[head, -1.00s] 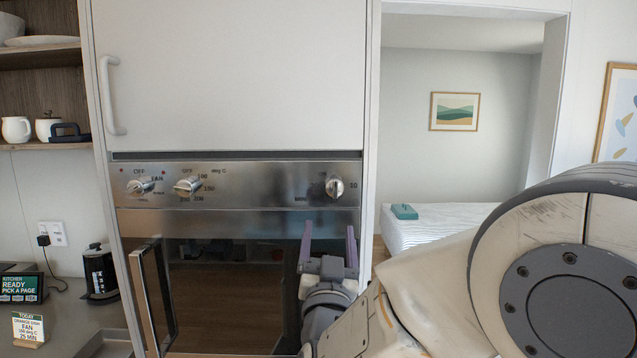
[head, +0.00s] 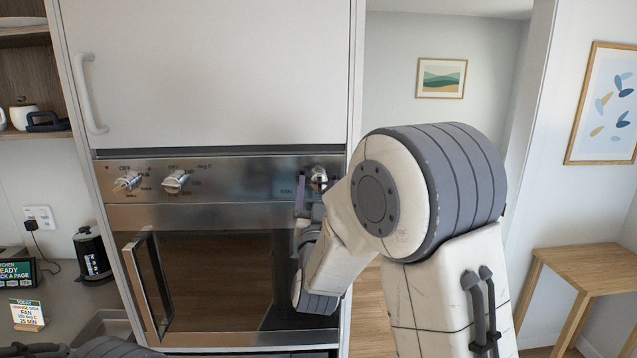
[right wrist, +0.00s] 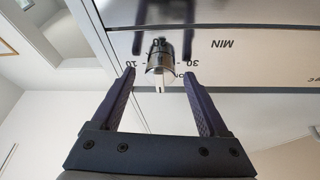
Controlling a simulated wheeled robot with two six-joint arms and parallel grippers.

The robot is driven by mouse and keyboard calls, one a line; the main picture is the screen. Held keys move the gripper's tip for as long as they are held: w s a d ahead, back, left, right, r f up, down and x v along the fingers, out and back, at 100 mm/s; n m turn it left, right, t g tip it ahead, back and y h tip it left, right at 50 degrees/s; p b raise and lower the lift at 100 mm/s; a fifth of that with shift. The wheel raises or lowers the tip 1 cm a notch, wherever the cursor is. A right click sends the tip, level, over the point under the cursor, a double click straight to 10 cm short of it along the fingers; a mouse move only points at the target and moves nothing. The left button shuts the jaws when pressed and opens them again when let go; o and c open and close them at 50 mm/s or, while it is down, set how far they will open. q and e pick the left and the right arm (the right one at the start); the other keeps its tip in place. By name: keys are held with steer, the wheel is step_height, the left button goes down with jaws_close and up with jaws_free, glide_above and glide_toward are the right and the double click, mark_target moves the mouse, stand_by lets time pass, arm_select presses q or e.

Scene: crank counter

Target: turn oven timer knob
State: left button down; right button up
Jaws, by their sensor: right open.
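The timer knob (head: 319,177) is a small metal knob at the right end of the oven's control panel (head: 230,180). In the right wrist view the knob (right wrist: 158,60) sits among printed numbers, with "MIN" beside it. My right gripper (head: 312,190) is in front of the knob, partly hidden by my own arm. In the right wrist view its two purple fingers (right wrist: 159,78) are apart, with the knob between and just beyond their tips. I see no contact. A card (head: 27,313) at lower left reads "TODAY", "FAN" and "25 MIN". My left gripper is not clearly visible.
Two other knobs, a fan knob (head: 127,181) and a temperature knob (head: 175,181), are on the panel's left. The oven door handle (head: 147,290) stands out at lower left. A black kettle (head: 92,255) stands on the left counter. A wooden table (head: 590,270) is at right.

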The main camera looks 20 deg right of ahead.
jaws_close()
steer(key=shift+d+f+n+y+b, duration=0.15)
steer(key=shift+n+y+b, duration=0.35)
steer(key=shift+n+b, duration=0.55)
steer(key=n+t+y+b, duration=0.1)
steer(key=n+b, duration=0.1)
steer(key=n, duration=0.1)
steer(key=shift+y, duration=0.3)
steer(key=n+y+b, duration=0.2)
steer(key=n, duration=0.2)
steer(key=shift+s+d+n, duration=0.1)
steer(key=shift+n, duration=0.15)
steer(key=shift+n+y+b, duration=0.65)
steer(key=shift+n+y, duration=0.05)
steer(key=shift+n, duration=0.3)
